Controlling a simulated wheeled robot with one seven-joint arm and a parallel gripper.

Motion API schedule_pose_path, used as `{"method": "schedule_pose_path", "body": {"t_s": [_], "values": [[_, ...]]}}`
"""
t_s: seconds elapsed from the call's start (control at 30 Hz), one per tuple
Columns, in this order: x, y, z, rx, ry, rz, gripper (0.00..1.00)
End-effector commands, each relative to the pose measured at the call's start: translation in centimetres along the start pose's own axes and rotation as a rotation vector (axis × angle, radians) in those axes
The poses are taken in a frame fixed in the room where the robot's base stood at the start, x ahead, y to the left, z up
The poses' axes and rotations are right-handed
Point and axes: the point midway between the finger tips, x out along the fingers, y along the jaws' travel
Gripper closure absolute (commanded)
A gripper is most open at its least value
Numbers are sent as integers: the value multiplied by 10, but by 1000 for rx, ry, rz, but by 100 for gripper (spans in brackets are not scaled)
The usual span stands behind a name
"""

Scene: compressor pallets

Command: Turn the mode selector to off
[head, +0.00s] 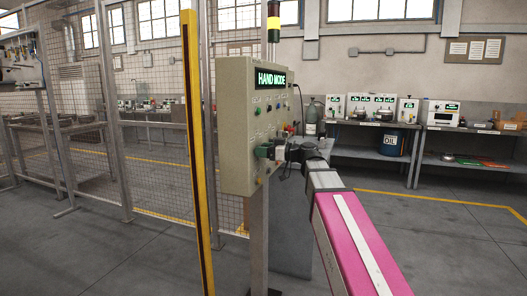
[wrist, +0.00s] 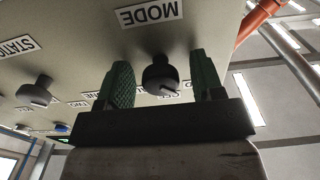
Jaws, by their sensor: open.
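The mode selector (wrist: 161,82) is a dark round knob beside a MODE label (wrist: 148,14), which appears upside down in the wrist view. My gripper (wrist: 159,68) is open, with one green finger on each side of the knob and visible gaps on both sides. The knob is not held. In the head view my gripper (head: 271,151) is at the lower right of the beige control panel (head: 232,120), and the knob cannot be made out there. The panel's display (head: 271,78) reads HAND MODE.
A second dark knob (wrist: 36,90) by a STATION label sits left in the wrist view. A yellow post (head: 197,150) and mesh fence stand left of the panel. A bench (head: 385,128) with equipment is behind. Floor at right is clear.

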Motion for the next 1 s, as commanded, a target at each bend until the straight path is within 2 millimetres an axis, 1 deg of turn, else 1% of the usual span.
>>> {"method": "schedule_pose_path", "body": {"t_s": [0.27,0.37,0.4,0.43,0.77,1.0], "values": [[1,0,0,0,0,0,39],[1,0,0,0,0,0,68],[1,0,0,0,0,0,81],[1,0,0,0,0,0,88],[1,0,0,28,0,0,88],[1,-1,0,153,0,0,88]]}}
